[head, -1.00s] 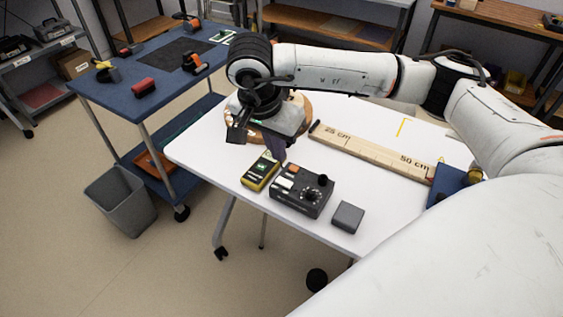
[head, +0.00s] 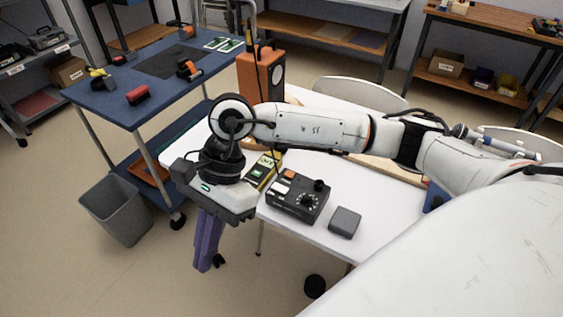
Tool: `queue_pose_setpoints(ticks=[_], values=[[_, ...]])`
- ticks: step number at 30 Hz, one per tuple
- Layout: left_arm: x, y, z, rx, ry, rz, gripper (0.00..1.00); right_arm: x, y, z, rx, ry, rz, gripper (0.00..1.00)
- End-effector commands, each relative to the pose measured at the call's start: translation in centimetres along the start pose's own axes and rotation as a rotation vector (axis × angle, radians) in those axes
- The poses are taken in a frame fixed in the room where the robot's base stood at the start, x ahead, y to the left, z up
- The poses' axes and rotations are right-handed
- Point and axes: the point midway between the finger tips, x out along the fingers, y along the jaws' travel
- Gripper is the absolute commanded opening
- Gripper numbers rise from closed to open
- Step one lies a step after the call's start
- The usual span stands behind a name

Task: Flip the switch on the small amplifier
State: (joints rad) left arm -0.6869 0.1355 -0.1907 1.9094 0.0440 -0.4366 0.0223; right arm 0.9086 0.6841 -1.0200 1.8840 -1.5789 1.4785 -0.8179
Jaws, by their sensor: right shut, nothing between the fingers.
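A black box with a dial, a knob, a pale label and an orange part on top, which looks like the small amplifier (head: 297,198), sits on the white table (head: 300,236). Whether the orange part (head: 289,174) is the switch, and its position, is too small to tell. My right gripper (head: 207,262) hangs left of the box, past the table's near left edge. Its purple fingers point down, shut and empty, apart from the box. My left gripper is not in view.
A yellow-and-black device (head: 263,172) stands left of the black box, partly hidden by my gripper. A small grey block (head: 345,222) lies to its right. An orange case (head: 262,75) stands behind my arm. A blue cart (head: 110,88) and grey bin (head: 115,209) are at left.

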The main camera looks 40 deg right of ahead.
Motion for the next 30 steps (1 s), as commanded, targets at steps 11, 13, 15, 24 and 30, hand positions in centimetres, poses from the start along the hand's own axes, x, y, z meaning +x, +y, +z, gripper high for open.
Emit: queue_pose_setpoints(ticks=[11, 13, 15, 24, 30], values=[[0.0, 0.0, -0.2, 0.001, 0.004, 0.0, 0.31, -4.7, -4.7, 15.5, 1.174, -1.518, 0.343, 0.0], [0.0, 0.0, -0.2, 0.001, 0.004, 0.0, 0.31, -5.1, -7.2, 11.3, 1.491, -1.744, 0.422, 0.0], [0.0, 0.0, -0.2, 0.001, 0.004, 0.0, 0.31, -3.7, -8.7, 5.3, 1.832, -1.948, 0.496, 0.0], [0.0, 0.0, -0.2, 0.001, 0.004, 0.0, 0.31, 13.0, 1.8, -16.1, -1.756, 1.343, -0.383, 0.0], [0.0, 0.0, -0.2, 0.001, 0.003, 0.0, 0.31, 18.3, 8.3, -19.0, -1.558, 1.078, -0.309, 0.0]])
